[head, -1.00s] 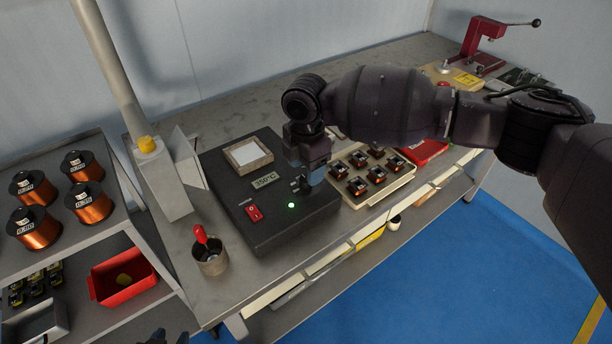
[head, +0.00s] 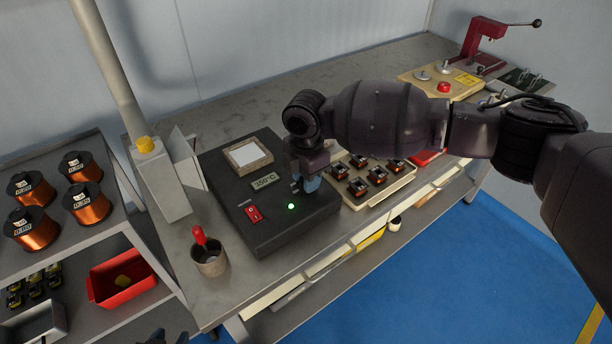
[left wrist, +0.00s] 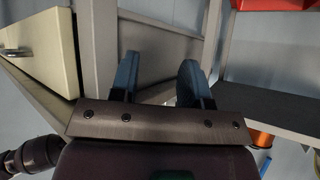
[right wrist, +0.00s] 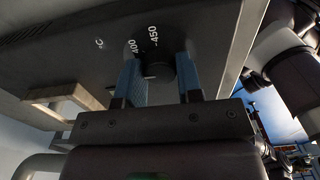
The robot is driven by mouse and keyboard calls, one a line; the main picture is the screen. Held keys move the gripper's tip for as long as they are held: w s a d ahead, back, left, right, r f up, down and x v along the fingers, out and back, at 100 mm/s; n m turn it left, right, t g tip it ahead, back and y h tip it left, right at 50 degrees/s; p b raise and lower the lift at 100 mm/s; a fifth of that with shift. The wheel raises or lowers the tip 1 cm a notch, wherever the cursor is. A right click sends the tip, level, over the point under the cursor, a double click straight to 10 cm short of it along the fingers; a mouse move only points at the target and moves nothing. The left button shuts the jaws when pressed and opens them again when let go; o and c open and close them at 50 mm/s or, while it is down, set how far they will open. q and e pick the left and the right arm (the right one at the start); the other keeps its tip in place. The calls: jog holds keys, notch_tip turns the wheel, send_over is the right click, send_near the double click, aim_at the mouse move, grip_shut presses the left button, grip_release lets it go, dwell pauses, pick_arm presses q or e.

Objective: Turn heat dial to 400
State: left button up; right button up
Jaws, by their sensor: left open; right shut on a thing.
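The heat dial (right wrist: 160,72) is a dark round knob, seen in the right wrist view with the numbers 400 and 450 printed beside it. My right gripper (head: 308,184) is shut on the knob, with its blue fingers on either side of it in the right wrist view (right wrist: 160,80). In the head view the gripper hides the dial. The black heater box (head: 270,222) has a display (head: 265,182) that seems to read 350°C. My left gripper (left wrist: 160,75) is open and empty, low near the bench frame.
The box also carries a red switch (head: 253,213), a lit green lamp (head: 291,206) and a white pad (head: 247,154). A cup with a red-handled tool (head: 210,262) stands in front. A tray of small coils (head: 398,187) is close on the right.

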jog(key=shift+r+m+p, duration=0.15)
jog(key=shift+m+p, duration=0.25)
jog(key=shift+r+m+p, duration=0.1)
jog(key=shift+m+p, duration=0.5)
jog(key=shift+m, duration=0.1)
jog(key=m+p, duration=0.2)
jog(key=m, duration=0.1)
jog(key=shift+p, duration=0.35)
jog(key=shift+m+p, duration=0.3)
jog(key=shift+m, duration=0.1)
jog(key=shift+m+p, duration=0.5)
jog(key=shift+m, duration=0.2)
pick_arm(q)
notch_tip(320, 180, up, 8)
jog(key=p, duration=0.1)
jog(key=shift+w+a+f+t, duration=0.15)
jog(key=shift+w+f+t, duration=0.1)
jog(key=shift+t, duration=0.05)
pick_arm(e)
jog(key=shift+f+m, duration=0.2)
jog(key=shift+m, duration=0.6)
